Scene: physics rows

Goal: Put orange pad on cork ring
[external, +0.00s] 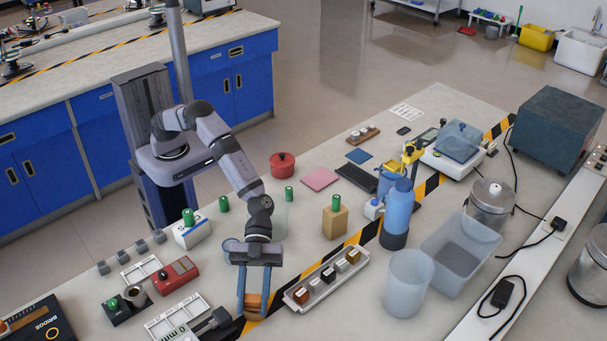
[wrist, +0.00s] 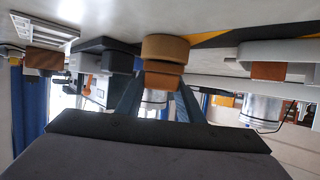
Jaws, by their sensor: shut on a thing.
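My gripper (external: 253,306) points down at the front of the bench, its blue fingers shut on the orange pad (external: 253,298). In the wrist view, which looks upside down, the orange pad (wrist: 163,79) sits between the fingertips of my gripper (wrist: 158,88). The tan, round cork ring (wrist: 165,46) is directly beyond the pad, on the bench side. The pad and ring overlap in view and look in line; whether they touch I cannot tell. In the external view the ring is mostly hidden by the fingers and pad.
A grey tray (external: 290,302) with several small blocks stands close to the right of my gripper. White racks (external: 176,316), a red device (external: 176,276) and a dark clamp-like tool (external: 215,324) lie to the left. A clear bin (external: 405,288) stands farther right.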

